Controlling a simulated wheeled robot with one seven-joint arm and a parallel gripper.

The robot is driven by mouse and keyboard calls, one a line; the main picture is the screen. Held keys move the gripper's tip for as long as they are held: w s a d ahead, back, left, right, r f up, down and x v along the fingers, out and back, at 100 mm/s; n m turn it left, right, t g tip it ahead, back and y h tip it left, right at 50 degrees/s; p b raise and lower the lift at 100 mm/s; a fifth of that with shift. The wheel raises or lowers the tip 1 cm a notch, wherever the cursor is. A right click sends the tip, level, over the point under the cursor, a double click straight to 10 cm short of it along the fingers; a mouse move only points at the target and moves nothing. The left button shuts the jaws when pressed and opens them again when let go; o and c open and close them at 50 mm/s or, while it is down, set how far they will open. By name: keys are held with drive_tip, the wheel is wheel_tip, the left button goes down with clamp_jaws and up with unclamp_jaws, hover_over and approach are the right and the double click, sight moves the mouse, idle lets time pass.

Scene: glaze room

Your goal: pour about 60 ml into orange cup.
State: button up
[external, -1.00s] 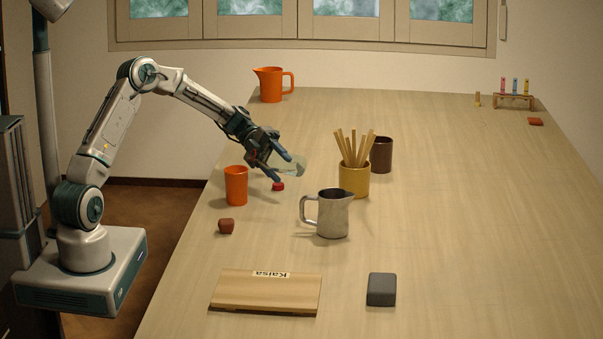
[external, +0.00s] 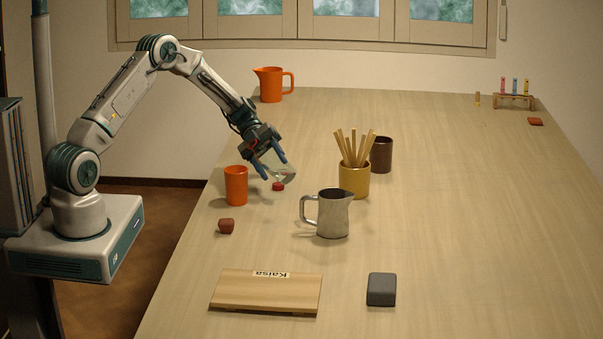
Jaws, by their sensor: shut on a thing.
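The orange cup (external: 236,186) stands upright on the table, left of centre. My gripper (external: 273,166) is shut on a clear glass vessel (external: 284,172), up and to the right of the cup and apart from it. The glass looks tilted, with its lower right end near a small red thing (external: 278,187) on the table. My fingers cover part of the glass. I cannot tell how much liquid is in it, and no stream shows.
A steel pitcher (external: 333,214) stands to the front right. A yellow pot (external: 354,181) with several sticks and a brown cup (external: 381,155) are further right. An orange jug (external: 270,85) stands at the back. A brown lump (external: 226,226), a board (external: 265,293) and a grey block (external: 381,290) lie in front.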

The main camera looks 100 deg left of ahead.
sight(269, 151)
drive_tip(key=r+p, duration=0.3)
drive_tip(key=shift+s+d+r+n, duration=0.1)
drive_tip(key=shift+s+d+n, duration=0.1)
drive_tip(key=shift+n, duration=0.2)
drive_tip(key=f, duration=0.1)
drive_tip(key=f+n+g, duration=0.1)
drive_tip(key=n+g+h, duration=0.1)
drive_tip(key=shift+w+a+f+p, duration=0.15)
drive_tip(key=shift+w+f+p, duration=0.15)
drive_tip(key=shift+f, duration=0.1)
drive_tip(key=n+g+h, duration=0.1)
drive_tip(key=n, duration=0.1)
drive_tip(key=shift+a+n+g, duration=0.15)
drive_tip(key=shift+n+g, duration=0.15)
drive_tip(key=shift+g, duration=0.1)
drive_tip(key=shift+h, duration=0.4)
idle(1.5)
